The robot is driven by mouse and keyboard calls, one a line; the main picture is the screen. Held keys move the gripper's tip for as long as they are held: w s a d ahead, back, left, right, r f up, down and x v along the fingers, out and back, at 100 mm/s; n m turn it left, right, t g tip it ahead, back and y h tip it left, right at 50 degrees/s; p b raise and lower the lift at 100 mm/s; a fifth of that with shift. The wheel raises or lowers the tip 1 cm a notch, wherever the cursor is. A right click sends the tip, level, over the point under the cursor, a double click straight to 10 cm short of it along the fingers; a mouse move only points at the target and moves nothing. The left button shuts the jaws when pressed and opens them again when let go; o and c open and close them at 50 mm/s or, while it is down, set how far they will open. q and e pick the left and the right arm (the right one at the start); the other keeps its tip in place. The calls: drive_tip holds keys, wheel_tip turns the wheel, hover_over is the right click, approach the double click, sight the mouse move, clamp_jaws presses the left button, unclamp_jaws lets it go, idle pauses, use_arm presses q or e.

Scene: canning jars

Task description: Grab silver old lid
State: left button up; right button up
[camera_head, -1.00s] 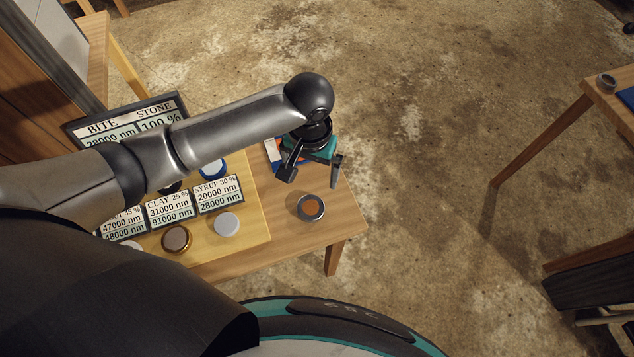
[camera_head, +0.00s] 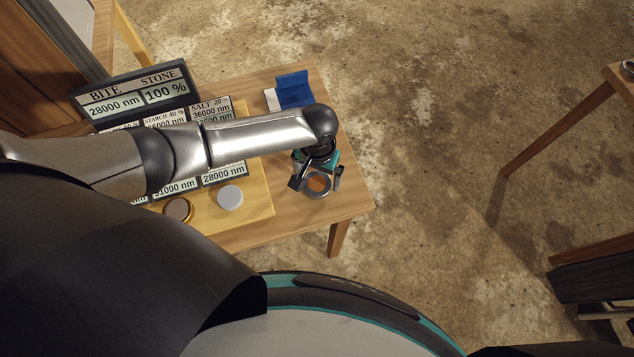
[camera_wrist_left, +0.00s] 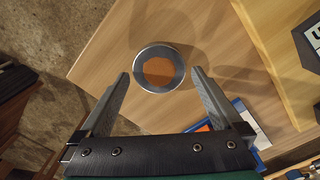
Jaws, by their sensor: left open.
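A round lid with a silver rim and an orange-brown centre (camera_head: 317,184) lies near the right end of the wooden table. It also shows in the left wrist view (camera_wrist_left: 159,67), just past the fingertips. My left gripper (camera_head: 317,181) is open over the lid, its fingers on either side of it in the head view. In the left wrist view the open fingers (camera_wrist_left: 159,73) point toward the lid, with nothing between them but table and part of the lid. I cannot tell the height above the table. My right gripper is not in view.
A yellow board (camera_head: 257,205) holds a white lid (camera_head: 230,197), a gold-rimmed lid (camera_head: 178,209) and several label displays. A larger display (camera_head: 137,95) stands behind. A blue object (camera_head: 293,90) lies at the table's far edge. Another table (camera_head: 622,80) stands at the right.

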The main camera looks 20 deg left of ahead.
use_arm(q)
drive_tip(key=shift+f, duration=0.65)
drive_tip(key=shift+c, duration=0.2)
drive_tip(key=c, duration=1)
drive_tip(key=shift+o, duration=0.2)
drive_tip(key=shift+r, duration=0.1)
